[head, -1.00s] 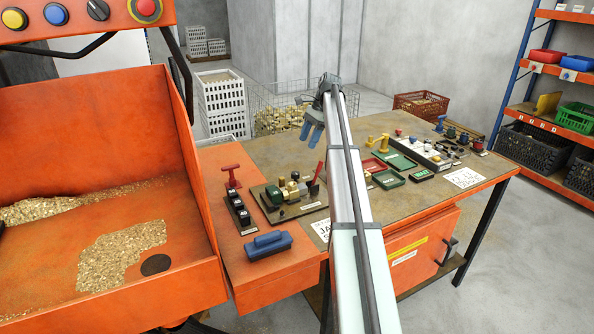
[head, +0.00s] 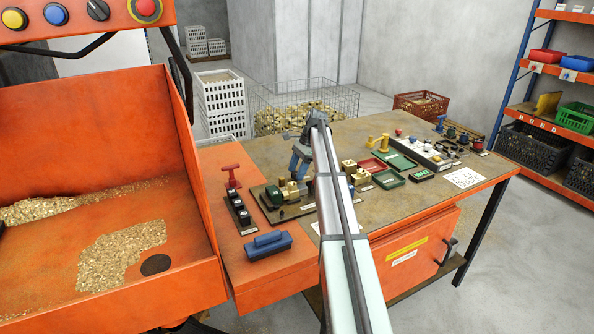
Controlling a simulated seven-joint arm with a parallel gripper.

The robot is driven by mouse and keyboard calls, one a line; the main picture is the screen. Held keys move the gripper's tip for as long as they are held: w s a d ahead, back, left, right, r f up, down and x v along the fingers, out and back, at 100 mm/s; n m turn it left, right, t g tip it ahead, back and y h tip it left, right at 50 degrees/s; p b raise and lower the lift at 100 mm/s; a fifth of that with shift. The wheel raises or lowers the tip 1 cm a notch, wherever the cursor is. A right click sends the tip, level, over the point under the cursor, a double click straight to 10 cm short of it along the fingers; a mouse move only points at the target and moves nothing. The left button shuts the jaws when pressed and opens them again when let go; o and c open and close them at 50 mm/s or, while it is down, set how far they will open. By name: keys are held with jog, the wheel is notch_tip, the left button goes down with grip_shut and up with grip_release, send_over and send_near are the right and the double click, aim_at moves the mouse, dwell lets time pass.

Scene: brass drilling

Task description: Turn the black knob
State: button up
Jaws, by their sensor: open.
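My gripper (head: 299,172), with blue fingers, is at the end of the raised arm. It points down over the board with a green round part (head: 272,195) and brass blocks, near the middle of the workbench. It looks open and empty. Whether its fingertips touch anything there cannot be told. A black round knob (head: 97,9) is on the orange panel at top left, between a blue and a red button. Small dark knobs (head: 450,133) also stand on the board at the back right of the bench. Which one is the task's knob is unclear. My arm hides part of the bench.
A strip of black switches (head: 240,211) with a red handle (head: 231,176) and a blue handled block (head: 267,243) lie left of my arm. Green trays (head: 389,180) and brass parts lie to its right. An orange bin (head: 100,130) of chips fills the left.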

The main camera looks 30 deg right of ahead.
jog(key=shift+f, duration=0.1)
jog(key=shift+c, duration=0.2)
jog(key=c, duration=1)
jog(key=n, duration=0.1)
jog(key=n+g, duration=0.1)
jog(key=n, duration=0.1)
jog(key=shift+w+n, duration=0.2)
jog(key=shift+n, duration=0.1)
jog(key=shift+a+n+g+h, duration=0.1)
jog(key=shift+n+g+h, duration=0.5)
jog(key=shift+n, duration=1.2)
